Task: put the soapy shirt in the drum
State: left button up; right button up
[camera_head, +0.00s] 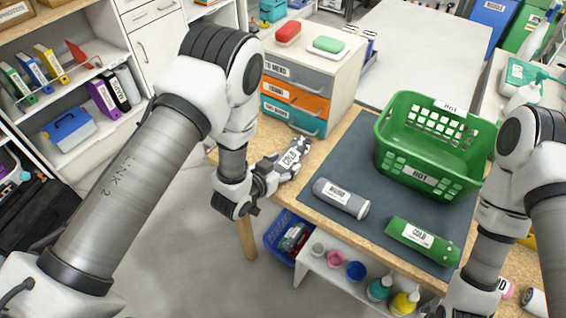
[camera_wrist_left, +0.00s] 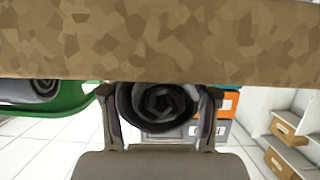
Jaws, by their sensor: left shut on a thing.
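My left gripper (camera_head: 272,172) is shut on a dark grey rolled cloth (camera_head: 291,158) with a COLD label, held at the table's left edge. In the left wrist view the roll's spiral end (camera_wrist_left: 158,104) sits between the two fingers (camera_wrist_left: 160,125). Two more rolls lie on the dark mat: a grey one (camera_head: 340,197) with a label I cannot read surely, and a green one (camera_head: 422,240) marked COLD. I cannot tell which roll is soapy. No drum can be made out. My right arm shows at the right, its gripper outside the frame.
A green basket (camera_head: 400,165) marked HOT stands on the mat (camera_head: 335,165). A drawer unit (camera_head: 295,85) stands behind the held roll. Below the table are a blue bin (camera_head: 278,238) and a low white shelf (camera_head: 330,275) with cups and bottles. A brown speckled surface (camera_wrist_left: 160,40) crosses the left wrist view.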

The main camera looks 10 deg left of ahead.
pick_arm(q)
jog(key=shift+s+f, duration=0.1)
jog(key=shift+f, duration=0.05)
jog(key=o, duration=1.4)
jog(key=shift+s+r, duration=0.15)
jog(key=shift+r, duration=0.1)
jog(key=b+v, duration=0.2)
jog(key=v, duration=0.9)
jog(key=shift+s+a+r, duration=0.1)
jog(key=shift+s+a, duration=0.15)
jog(key=shift+s, duration=0.05)
